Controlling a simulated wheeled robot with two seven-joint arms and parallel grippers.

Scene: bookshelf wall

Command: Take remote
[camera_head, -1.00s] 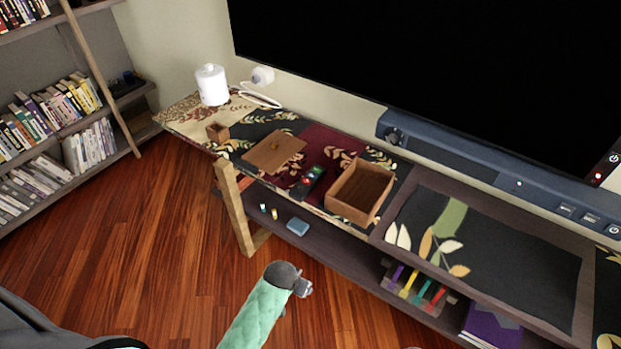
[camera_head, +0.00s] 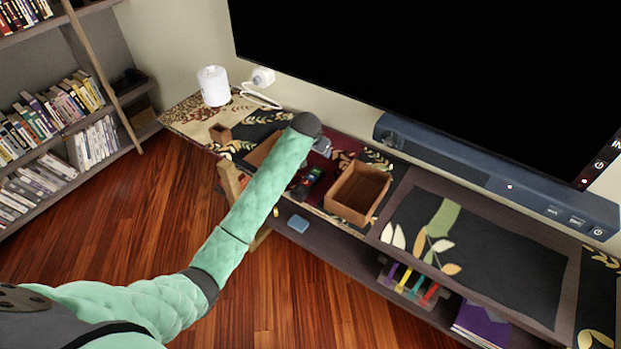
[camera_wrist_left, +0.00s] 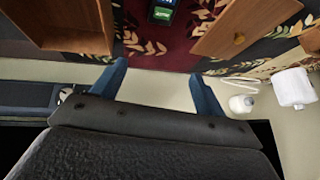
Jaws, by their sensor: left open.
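The remote (camera_head: 307,183), dark with small red and green marks, lies on the patterned cloth of the TV cabinet, just left of an open wooden box. It also shows partly at the top edge of the left wrist view (camera_wrist_left: 163,12). My left gripper (camera_head: 322,147) is over the cabinet, just beyond the remote toward the wall. In the left wrist view its two blue fingers (camera_wrist_left: 159,70) are apart with nothing between them. My forearm hides some of the cloth beside the remote. My right gripper is not in view.
The open wooden box (camera_head: 344,213) stands right of the remote; its wooden lid (camera_head: 258,153) lies left, partly hidden by my arm. A small wooden cup (camera_head: 221,134) and a white canister (camera_head: 214,88) stand farther left. The TV (camera_head: 420,70) and soundbar (camera_head: 480,175) bound the back.

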